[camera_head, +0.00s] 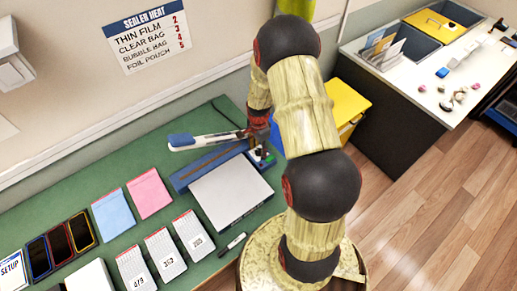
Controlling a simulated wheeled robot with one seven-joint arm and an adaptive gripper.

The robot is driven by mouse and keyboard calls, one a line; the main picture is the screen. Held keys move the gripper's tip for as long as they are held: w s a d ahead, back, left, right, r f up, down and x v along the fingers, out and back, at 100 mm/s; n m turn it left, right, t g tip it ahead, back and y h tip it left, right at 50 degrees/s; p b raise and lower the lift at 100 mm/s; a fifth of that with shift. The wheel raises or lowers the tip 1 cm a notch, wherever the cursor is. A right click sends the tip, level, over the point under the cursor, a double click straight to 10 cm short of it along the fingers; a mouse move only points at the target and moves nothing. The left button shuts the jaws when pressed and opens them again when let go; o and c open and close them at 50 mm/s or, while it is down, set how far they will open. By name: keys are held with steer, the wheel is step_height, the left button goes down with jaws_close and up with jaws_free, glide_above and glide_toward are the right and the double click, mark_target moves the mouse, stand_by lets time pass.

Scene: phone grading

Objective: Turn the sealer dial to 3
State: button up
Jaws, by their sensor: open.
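The sealer (208,168) lies on the green bench as a long blue bar, with its white lever arm (205,140) with a blue handle raised over it. My gripper (259,152) is at the sealer's right end, pointing down, small and partly hidden behind my own arm. It is open, and I see nothing held in it. The dial is not clear; the gripper and arm cover much of that end, so I cannot read its setting or tell whether the fingers are around it or touching it.
A wall sign (146,35) headed "SEALER HEAT" lists thin film 2, clear bag 3, bubble bag 4, foil pouch 5. A white plate (230,190) lies in front of the sealer. Phones (59,243), pads (150,193), numbered cards (165,254) and a marker (232,244) occupy the green bench (95,181).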

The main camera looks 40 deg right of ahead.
mark_target(259, 152)
step_height(259, 152, up, 12)
stand_by(0.6)
stand_by(0.5)
steer(key=s+a+r+n+t+b, duration=0.2)
steer(key=s+a+r+n+b, duration=0.4)
steer(key=a, duration=0.5)
steer(key=s+a+r+n+t+b, duration=0.3)
steer(key=s+a+r+n+b, duration=0.3)
steer(key=s+a+r+n, duration=0.4)
steer(key=a+n, duration=0.1)
steer(key=n, duration=0.2)
steer(key=shift+s+r+t+b, duration=0.15)
steer(key=shift+s+t+b, duration=0.05)
steer(key=shift+t+b, duration=0.15)
steer(key=shift+a, duration=0.1)
